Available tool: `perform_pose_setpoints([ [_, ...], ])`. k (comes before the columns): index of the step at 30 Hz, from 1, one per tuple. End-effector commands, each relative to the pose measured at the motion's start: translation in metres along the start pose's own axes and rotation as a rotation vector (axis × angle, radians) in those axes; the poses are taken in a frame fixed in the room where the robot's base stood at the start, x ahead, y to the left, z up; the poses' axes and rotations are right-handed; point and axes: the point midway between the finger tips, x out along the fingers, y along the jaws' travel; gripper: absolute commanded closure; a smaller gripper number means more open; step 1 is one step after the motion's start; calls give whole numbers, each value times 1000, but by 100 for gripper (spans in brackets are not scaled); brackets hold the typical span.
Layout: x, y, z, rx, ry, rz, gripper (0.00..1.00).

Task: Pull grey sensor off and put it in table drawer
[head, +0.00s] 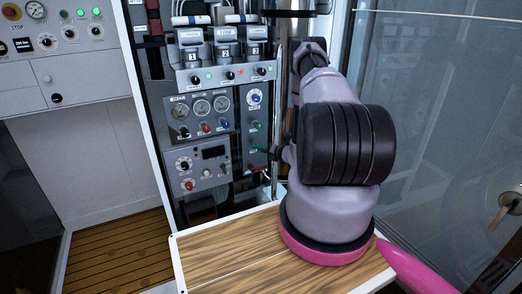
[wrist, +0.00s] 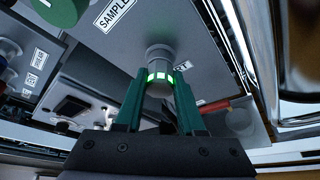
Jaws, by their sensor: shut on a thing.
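The grey sensor (wrist: 159,57) is a short grey cylinder with a glowing green ring. In the wrist view it sits at the grey panel face, between a SAMPLE label and a partly hidden label. My gripper (wrist: 159,88) has its two green fingers shut on the sensor, one on each side of the ring. In the head view my gripper (head: 262,150) is at the lower right of the panel, mostly hidden by my arm, and I cannot make out the sensor there. The wooden table (head: 215,248) is below; I cannot make out its drawer.
The panel (head: 200,135) carries gauges, knobs and switches. In the wrist view a green knob (wrist: 58,10) is at upper left and shiny metal pipes (wrist: 262,55) run close on the right. A glass wall (head: 440,120) stands right of my arm. The tabletop's left part is bare.

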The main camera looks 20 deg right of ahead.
Motion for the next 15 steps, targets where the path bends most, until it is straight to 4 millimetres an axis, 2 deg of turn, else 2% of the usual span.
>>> perform_pose_setpoints([
  [15, -20, 0, -8, 1, 0, -1, 100],
])
